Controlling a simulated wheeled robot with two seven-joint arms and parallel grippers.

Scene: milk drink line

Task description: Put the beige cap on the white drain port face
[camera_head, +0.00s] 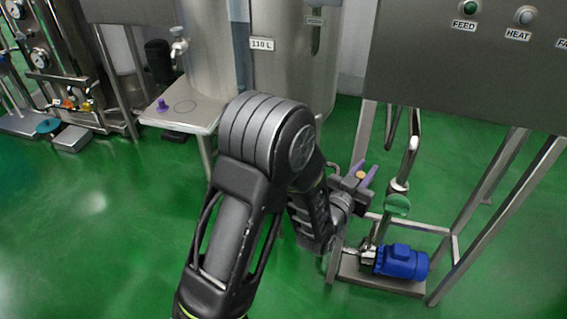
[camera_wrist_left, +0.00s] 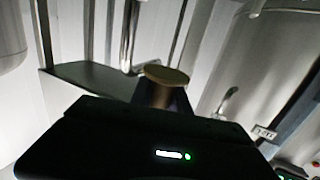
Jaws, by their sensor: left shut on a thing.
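My left gripper (camera_head: 363,175) reaches in front of the steel frame at the right of the head view. Its purple fingers are shut on the beige cap (camera_head: 361,175), which shows as a small tan spot between them. In the left wrist view, the cap (camera_wrist_left: 166,75) is a brownish disc standing above the dark gripper body. A bent steel pipe (camera_head: 407,165) with pale white rings hangs to the right of the gripper, apart from it. I cannot tell for sure which part is the white drain port face. My right gripper is not in view.
A green disc (camera_head: 397,205) and a blue motor (camera_head: 401,262) sit low inside the steel frame. Frame legs (camera_head: 495,205) stand to the right. A steel table (camera_head: 188,112) with a purple knob is at left. The green floor at left is open.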

